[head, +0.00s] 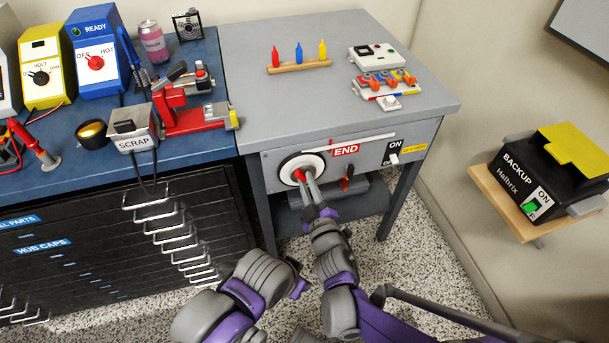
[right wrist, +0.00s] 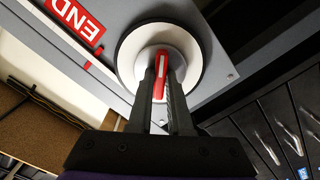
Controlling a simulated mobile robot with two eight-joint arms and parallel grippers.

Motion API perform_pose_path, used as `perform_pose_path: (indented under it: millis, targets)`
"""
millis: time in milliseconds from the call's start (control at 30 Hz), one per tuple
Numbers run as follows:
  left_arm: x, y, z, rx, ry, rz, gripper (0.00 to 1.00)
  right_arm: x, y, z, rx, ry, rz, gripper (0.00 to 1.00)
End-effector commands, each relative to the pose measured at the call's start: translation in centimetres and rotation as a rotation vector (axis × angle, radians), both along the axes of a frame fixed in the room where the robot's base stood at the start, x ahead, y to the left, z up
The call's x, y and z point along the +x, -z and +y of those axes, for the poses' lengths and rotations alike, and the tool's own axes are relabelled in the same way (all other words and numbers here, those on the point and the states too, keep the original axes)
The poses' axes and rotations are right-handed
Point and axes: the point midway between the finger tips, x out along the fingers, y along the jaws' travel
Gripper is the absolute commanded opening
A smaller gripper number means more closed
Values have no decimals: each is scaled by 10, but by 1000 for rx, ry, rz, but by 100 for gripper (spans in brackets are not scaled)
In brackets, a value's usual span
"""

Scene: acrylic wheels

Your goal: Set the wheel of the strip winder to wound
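The winder's wheel (head: 287,163) is a white disc with a dark rim on the front panel of the grey table, left of the red END label (head: 345,151). In the right wrist view the wheel (right wrist: 199,40) fills the upper middle, with a red bar-shaped grip (right wrist: 160,65) bearing a white line at its hub. My right gripper (head: 307,184) reaches the wheel from below. Its fingers (right wrist: 161,88) lie on either side of the red grip and appear to touch it, partly hiding it. My left gripper is not in view.
An ON switch (head: 394,158) and a small black-and-red lever (head: 348,178) sit on the same panel. Left stands a dark drawer cabinet (head: 100,225) with projecting handles. A black BACKUP box (head: 535,180) sits on a wall shelf to the right. Speckled floor (head: 435,260) is open below.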

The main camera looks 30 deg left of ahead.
Motion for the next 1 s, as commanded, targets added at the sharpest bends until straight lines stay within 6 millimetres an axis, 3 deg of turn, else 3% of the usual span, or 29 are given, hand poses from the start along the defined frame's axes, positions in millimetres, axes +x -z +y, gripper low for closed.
perform_pose_path:
  millis: [367, 1000]
  targets:
    - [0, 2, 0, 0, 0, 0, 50, 0, 1, 0, 6, 0, 7, 0]
    - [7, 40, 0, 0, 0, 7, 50, 0, 2, 0, 219, 0, 257, 0]
